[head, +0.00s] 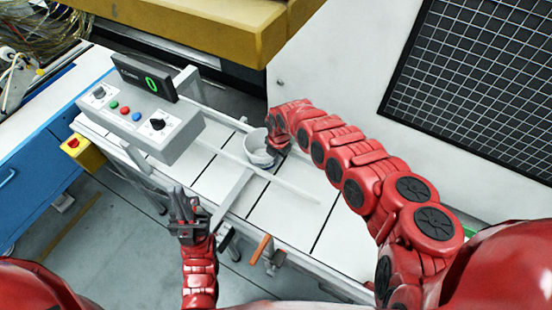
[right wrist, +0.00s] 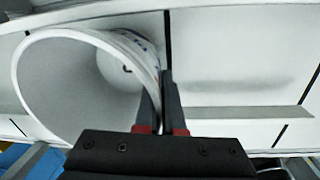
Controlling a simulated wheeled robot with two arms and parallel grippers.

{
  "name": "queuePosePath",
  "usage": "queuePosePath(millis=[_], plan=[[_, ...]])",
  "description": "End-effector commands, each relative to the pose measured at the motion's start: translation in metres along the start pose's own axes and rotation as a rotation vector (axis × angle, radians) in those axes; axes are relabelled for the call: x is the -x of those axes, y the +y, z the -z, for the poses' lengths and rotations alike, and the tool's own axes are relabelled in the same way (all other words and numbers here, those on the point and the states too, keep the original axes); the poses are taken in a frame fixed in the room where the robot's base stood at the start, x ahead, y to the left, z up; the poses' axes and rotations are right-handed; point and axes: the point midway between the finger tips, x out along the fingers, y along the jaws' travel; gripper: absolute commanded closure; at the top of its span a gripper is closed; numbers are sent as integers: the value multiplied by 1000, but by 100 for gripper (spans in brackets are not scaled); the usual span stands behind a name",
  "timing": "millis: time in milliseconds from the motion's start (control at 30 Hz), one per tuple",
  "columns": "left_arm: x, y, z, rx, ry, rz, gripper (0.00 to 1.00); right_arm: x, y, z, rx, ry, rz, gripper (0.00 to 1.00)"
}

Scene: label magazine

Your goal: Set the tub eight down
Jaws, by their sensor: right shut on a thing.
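A white tub (head: 256,156) is over the white slatted conveyor deck (head: 225,178), by the long rail. In the right wrist view the tub (right wrist: 70,85) shows its round open mouth, with coloured print on its outer wall. My right gripper (head: 273,143) is shut on the tub's side wall, with its dark fingers (right wrist: 163,100) at the rim. I cannot tell whether the tub's base touches the deck. My left gripper (head: 184,205) is away from the tub, near the deck's front edge, and holds nothing visible. Its finger gap is unclear.
A pale rail (head: 262,170) runs along the deck. A white machine wall with a black mesh panel (head: 475,80) rises behind. The deck right of the tub is clear.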

Motion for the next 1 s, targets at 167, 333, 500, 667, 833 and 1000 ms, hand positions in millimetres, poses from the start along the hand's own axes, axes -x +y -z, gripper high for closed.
queuePosePath(millis=[167,333,500,667,833,1000], plan=[[-1,0,0,0,0,0,100,-7,-2,0,0,-3,1,100],[-1,0,0,0,0,0,100,-7,-2,-1,0,-3,1,100],[4,0,-1,0,0,0,100,-11,-2,-1,0,-3,1,93],[2,0,0,0,0,0,100,-10,-2,-1,-1,-3,1,65],[2,0,0,0,0,0,100,-9,-2,-1,-1,-3,1,65],[-1,0,0,0,0,0,100,-6,-2,-1,-1,-3,1,65]])
